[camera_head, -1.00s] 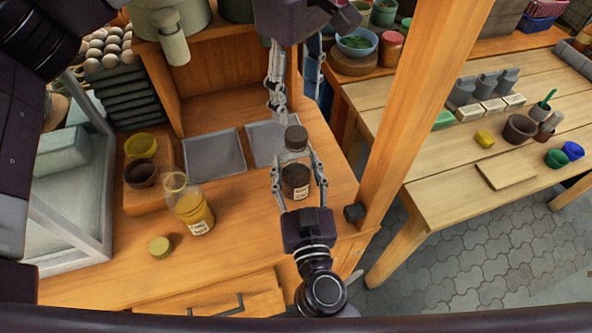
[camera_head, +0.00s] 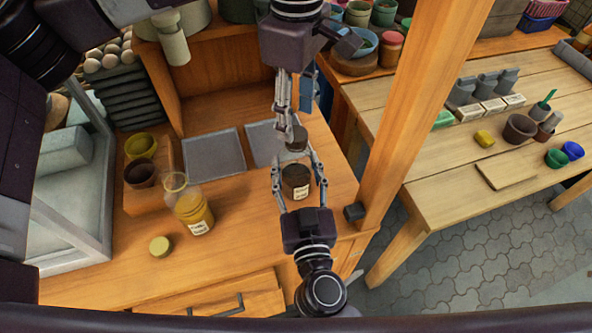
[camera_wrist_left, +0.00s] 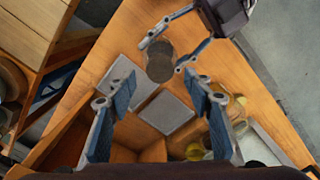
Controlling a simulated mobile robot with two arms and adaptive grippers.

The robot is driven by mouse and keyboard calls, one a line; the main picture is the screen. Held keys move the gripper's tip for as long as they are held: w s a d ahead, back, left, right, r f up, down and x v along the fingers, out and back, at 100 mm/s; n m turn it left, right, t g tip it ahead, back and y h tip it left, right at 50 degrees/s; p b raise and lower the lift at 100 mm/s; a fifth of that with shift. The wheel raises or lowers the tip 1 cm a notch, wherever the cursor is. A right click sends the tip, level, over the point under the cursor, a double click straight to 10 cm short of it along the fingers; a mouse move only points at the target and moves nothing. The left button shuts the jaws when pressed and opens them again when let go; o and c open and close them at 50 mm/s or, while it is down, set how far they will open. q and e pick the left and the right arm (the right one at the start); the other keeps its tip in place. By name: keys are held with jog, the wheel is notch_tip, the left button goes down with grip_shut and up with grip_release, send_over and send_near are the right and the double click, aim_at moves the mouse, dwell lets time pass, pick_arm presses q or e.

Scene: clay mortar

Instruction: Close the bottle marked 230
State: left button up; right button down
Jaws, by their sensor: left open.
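A glass bottle with dark contents and a pale label (camera_head: 295,182) stands upright on the wooden bench, its brown cap (camera_head: 296,136) at the top. The label is too small to read. My right gripper (camera_head: 299,170) reaches from the front, its fingers around the bottle's sides. My left gripper (camera_head: 289,122) comes down from behind, its fingertips beside the cap. In the left wrist view the left fingers (camera_wrist_left: 166,105) are spread with nothing between them, and the cap (camera_wrist_left: 160,55) shows beyond the tips. An open yellow bottle (camera_head: 190,205) stands to the left, a yellow lid (camera_head: 160,246) near it.
Two grey trays (camera_head: 214,154) lie behind the bottles. Yellow and brown cups (camera_head: 140,173) stand at the left beside a glass-sided case (camera_head: 75,200). A wooden post (camera_head: 405,130) rises at the right of the bench. The front of the bench is mostly clear.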

aim_at(296, 133)
pick_arm(q)
jog(key=shift+f, duration=2.1)
